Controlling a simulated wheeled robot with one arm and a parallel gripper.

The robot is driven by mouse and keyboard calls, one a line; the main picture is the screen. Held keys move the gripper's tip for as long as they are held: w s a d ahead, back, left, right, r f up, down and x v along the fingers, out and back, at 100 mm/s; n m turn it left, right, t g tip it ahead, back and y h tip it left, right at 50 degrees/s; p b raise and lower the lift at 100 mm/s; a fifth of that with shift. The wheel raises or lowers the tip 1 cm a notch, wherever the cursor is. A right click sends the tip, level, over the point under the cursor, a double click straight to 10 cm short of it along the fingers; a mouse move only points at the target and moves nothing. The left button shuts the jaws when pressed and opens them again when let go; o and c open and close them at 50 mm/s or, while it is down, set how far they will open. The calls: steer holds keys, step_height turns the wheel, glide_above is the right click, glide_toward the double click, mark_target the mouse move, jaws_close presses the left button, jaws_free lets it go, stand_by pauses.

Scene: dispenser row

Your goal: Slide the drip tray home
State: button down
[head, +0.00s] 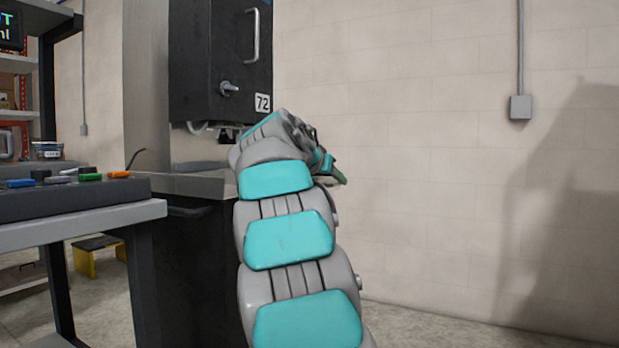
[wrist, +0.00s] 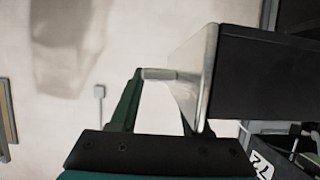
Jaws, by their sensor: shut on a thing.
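The drip tray appears in the wrist view as a dark box (wrist: 262,78) with a bright steel front plate (wrist: 203,75). A short grey bar (wrist: 159,74), which looks like its handle, lies between the green fingers of my gripper (wrist: 158,80). The gripper is shut on this bar. In the head view my gripper (head: 335,175) is mostly behind my own arm, at the right of the dispenser stand. The arm hides the tray's front there, so I cannot tell how far the tray sits in.
The black dispenser cabinet (head: 220,60), marked 72, hangs above the steel-topped dark stand (head: 190,183). A workbench (head: 75,228) with coloured markers is at the left. The pale wall (head: 430,150) at the right is bare but for a grey box (head: 520,107).

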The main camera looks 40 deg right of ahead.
steer(key=shift+w+a+r, duration=0.1)
steer(key=shift+w, duration=0.4)
steer(key=shift+w+a+p, duration=0.3)
steer(key=shift+w+p, duration=0.05)
steer(key=shift+w, duration=0.25)
steer(key=shift+w+a+p, duration=0.75)
steer(key=shift+w+p, duration=0.1)
steer(key=shift+w, duration=1)
steer(key=shift+w+a+p, duration=0.8)
steer(key=shift+w, duration=1.05)
steer(key=shift+w+a+p, duration=0.75)
steer(key=shift+w+p, duration=0.1)
steer(key=shift+w, duration=1)
steer(key=shift+w+a+f+p, duration=0.15)
steer(key=shift+w+a+p, duration=0.15)
steer(key=shift+w+p, duration=0.3)
steer(key=shift+w+a+f+p, duration=0.1)
steer(key=shift+w+a+p, duration=0.2)
steer(key=shift+w, duration=0.45)
steer(key=shift+w+f, duration=0.1)
steer(key=shift+w, duration=0.05)
steer(key=shift+f, duration=0.25)
steer(key=shift+w, duration=0.15)
